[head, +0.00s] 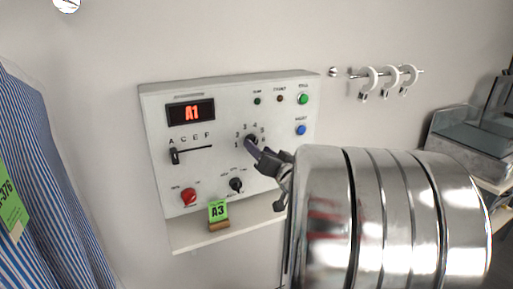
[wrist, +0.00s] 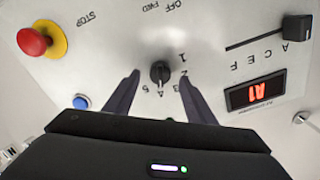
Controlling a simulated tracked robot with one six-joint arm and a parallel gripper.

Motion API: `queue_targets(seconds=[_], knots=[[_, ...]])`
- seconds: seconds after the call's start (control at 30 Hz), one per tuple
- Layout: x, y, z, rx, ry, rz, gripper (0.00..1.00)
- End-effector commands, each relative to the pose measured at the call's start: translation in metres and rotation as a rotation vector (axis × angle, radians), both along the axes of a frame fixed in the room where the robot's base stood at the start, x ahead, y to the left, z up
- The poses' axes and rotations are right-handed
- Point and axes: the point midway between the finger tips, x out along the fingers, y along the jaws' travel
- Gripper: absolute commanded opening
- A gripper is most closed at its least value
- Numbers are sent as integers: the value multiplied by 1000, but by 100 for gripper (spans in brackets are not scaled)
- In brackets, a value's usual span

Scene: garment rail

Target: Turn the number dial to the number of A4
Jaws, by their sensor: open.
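The control panel (head: 225,130) is on the wall, and its red display (head: 191,112) reads A1. The black number dial (head: 251,140) has numbers 1 to 5 around it; I cannot tell its pointer's exact setting. The letter slider (head: 175,156) stands at A. My gripper (head: 254,147) is open at the dial. In the wrist view the dial knob (wrist: 160,72) sits between the fingertips of my gripper (wrist: 160,77), with a gap visible on each side. The display (wrist: 257,93) and slider (wrist: 297,28) show there too.
A red stop button (wrist: 32,41) and blue button (wrist: 81,102) flank the dial. A lower black knob (head: 236,184) sits above a green A3 tag (head: 218,211) on the ledge. Striped garments (head: 40,180) hang left; a rail with white rings (head: 388,77) is right.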

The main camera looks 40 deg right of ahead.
Motion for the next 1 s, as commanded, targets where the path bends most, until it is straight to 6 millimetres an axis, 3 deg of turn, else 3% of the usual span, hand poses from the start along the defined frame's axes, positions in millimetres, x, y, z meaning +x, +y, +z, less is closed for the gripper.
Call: queue_targets(seconds=[0.6, 1.0], knots=[[-91, 26, -1, -1, 0, -2, 50], [-102, 31, -1, 0, 2, 1, 50]])
